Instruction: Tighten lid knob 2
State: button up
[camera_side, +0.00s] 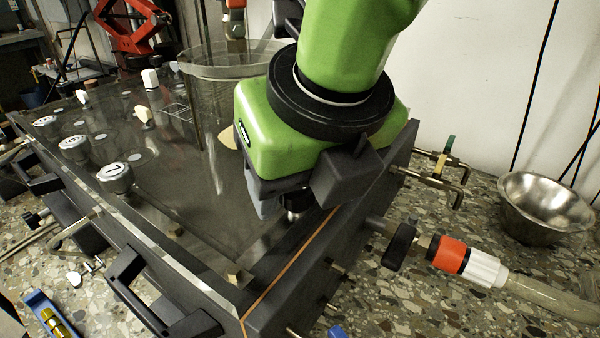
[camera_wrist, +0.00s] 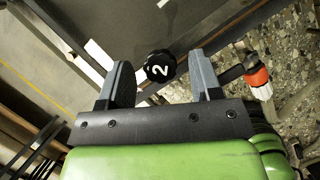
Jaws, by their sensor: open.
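Lid knob 2 (camera_wrist: 160,66) is a round black knob with a white "2" on its top, seen in the wrist view. My gripper (camera_wrist: 160,58) is open, with one grey finger on each side of the knob and a visible gap on both sides. How far the fingertips are above the knob is hard to tell. In the side view my gripper (camera_side: 280,206) points down over the right end of the tank lid (camera_side: 185,195). There it largely hides the spot below it, and I cannot make out knob 2 clearly.
Several grey knobs with white tops, one marked "1" (camera_side: 116,176), line the lid's left edge. A clear cylinder (camera_side: 205,85) stands behind my gripper. An orange-and-white hose fitting (camera_side: 460,258) and black valve handle (camera_side: 399,246) stick out right of the tank. A steel bowl (camera_side: 545,205) stands far right.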

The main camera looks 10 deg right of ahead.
jog(key=shift+c, duration=0.2)
jog(key=c, duration=0.9)
jog(key=shift+m, duration=0.3)
jog(key=m+h, duration=0.1)
jog(key=m, duration=0.1)
jog(key=m+h, duration=0.1)
jog(key=m, duration=0.1)
jog(key=shift+a+m, duration=0.2)
jog(key=shift+m, duration=0.1)
jog(key=m+h, duration=0.1)
jog(key=m, duration=0.4)
jog(key=shift+a+g+h, duration=0.1)
jog(key=shift+g+h, duration=0.3)
jog(key=shift+m, duration=0.3)
